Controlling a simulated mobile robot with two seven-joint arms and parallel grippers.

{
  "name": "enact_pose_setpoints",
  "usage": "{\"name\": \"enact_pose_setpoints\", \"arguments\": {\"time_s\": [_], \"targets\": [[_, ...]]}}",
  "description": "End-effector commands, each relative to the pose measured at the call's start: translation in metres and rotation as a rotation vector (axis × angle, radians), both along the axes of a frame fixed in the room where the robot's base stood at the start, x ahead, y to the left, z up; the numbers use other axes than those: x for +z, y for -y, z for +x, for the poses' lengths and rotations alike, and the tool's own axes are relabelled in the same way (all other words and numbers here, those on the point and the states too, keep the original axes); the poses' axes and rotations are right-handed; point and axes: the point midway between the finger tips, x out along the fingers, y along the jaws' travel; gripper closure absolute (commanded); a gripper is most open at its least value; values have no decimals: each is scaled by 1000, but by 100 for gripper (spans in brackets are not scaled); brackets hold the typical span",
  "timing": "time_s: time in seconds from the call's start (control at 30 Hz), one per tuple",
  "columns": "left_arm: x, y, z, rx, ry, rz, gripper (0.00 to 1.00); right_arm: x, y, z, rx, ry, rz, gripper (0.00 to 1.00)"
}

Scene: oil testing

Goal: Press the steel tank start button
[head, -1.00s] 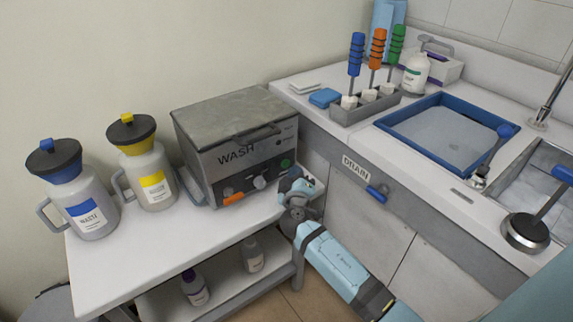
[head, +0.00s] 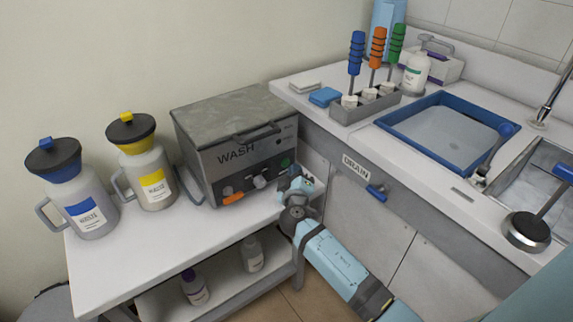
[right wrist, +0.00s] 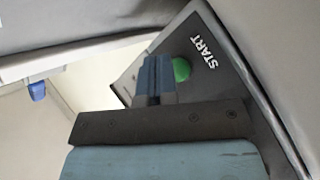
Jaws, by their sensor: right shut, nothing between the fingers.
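The steel wash tank (head: 240,150) stands on the white table, lid closed, its front marked "WASH". Its green start button (head: 285,162) is at the right of the front panel. In the right wrist view the green button (right wrist: 181,69) sits beside the word "START" on a dark panel. My right gripper (head: 292,180) is at the tank's front right, just below the button. In the wrist view its shut fingers (right wrist: 155,75) are just left of the button and partly overlap its edge. I cannot tell whether they touch it. My left gripper is not in view.
Blue (head: 86,212) and yellow (head: 152,178) waste jugs stand left of the tank. The sink counter (head: 330,130) with its "DRAIN" label and blue handle (head: 377,192) is close on the right. Bottles stand on the lower shelf (head: 225,278).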

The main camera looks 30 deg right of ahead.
Motion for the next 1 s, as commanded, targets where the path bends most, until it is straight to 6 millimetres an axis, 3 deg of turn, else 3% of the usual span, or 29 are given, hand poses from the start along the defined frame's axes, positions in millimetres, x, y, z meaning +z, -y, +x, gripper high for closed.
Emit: {"name": "enact_pose_setpoints", "arguments": {"time_s": [1.0], "targets": [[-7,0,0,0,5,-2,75,-1,-1,11,0,0,0,100]]}}
